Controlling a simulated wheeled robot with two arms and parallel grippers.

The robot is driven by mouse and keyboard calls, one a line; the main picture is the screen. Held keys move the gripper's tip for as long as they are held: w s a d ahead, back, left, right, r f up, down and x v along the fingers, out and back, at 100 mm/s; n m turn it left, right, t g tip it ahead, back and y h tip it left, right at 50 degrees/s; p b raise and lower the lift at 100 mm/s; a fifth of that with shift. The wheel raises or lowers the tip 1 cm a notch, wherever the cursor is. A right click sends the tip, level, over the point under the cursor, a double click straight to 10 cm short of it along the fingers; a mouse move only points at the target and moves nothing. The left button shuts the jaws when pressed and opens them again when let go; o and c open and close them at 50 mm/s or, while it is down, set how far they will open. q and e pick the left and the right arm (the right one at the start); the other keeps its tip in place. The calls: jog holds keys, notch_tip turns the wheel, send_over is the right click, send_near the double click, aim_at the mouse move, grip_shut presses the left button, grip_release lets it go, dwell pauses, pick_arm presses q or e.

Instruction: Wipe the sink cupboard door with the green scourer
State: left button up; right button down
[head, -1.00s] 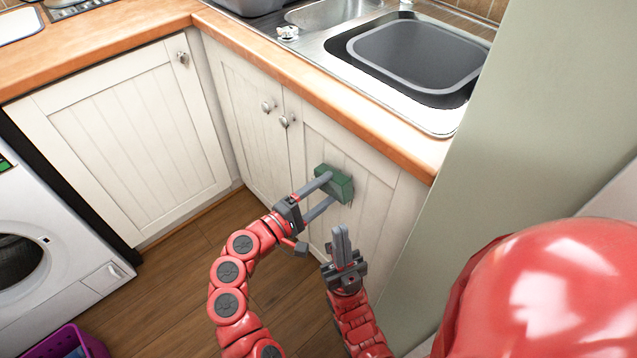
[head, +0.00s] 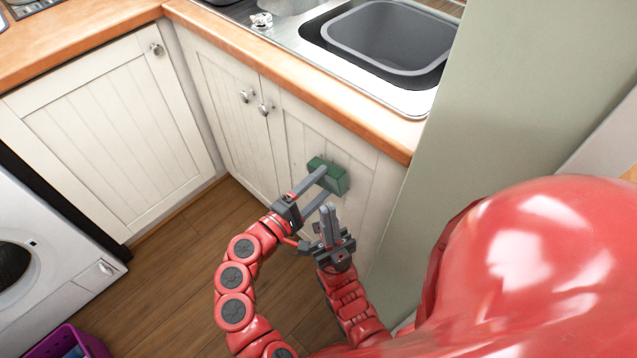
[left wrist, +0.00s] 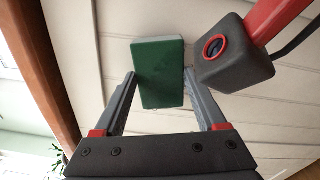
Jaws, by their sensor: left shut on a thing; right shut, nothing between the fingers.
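The green scourer (head: 328,175) is a small block held by my left gripper (head: 322,183), whose fingers are shut on it. It is up against the white right-hand sink cupboard door (head: 312,140), on the door's right part; whether it touches fully is hard to tell. The left wrist view shows the scourer (left wrist: 160,72) between the two fingers (left wrist: 163,100), in front of the white boards. My right gripper (head: 328,213) is shut and empty, just below and close to my left gripper, pointing up. The left fingers partly hide the door's lower part.
A wooden worktop (head: 290,80) with a sink and grey bowl (head: 390,38) lies above the door. A pale green panel (head: 485,120) stands close on the right. The left-hand sink door (head: 222,110), corner cupboard (head: 110,130) and washing machine (head: 50,270) are to the left. Floor (head: 195,265) is open below.

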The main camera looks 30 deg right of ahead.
pick_arm(q)
jog(key=shift+s+d+f+g, duration=0.25)
jog(key=shift+s+d+f, duration=0.05)
jog(key=shift+s, duration=0.2)
jog(key=shift+s+d+f+g, duration=0.25)
jog(key=shift+s+d, duration=0.05)
jog(key=shift+s, duration=0.2)
jog(key=shift+s+a, duration=0.1)
jog(key=shift+a, duration=0.1)
jog(key=shift+w+v, duration=0.2)
jog(key=shift+v, duration=1.2)
jog(key=shift+w+v, duration=0.2)
jog(key=shift+v, duration=1.2)
jog(key=shift+a+r, duration=0.2)
jog(key=shift+b+v, duration=0.45)
jog(key=shift+v, duration=0.45)
jog(key=shift+a, duration=0.35)
jog(key=shift+c, duration=0.5)
jog(key=shift+s+a+r, duration=0.1)
jog(key=shift+a, duration=0.1)
grip_shut()
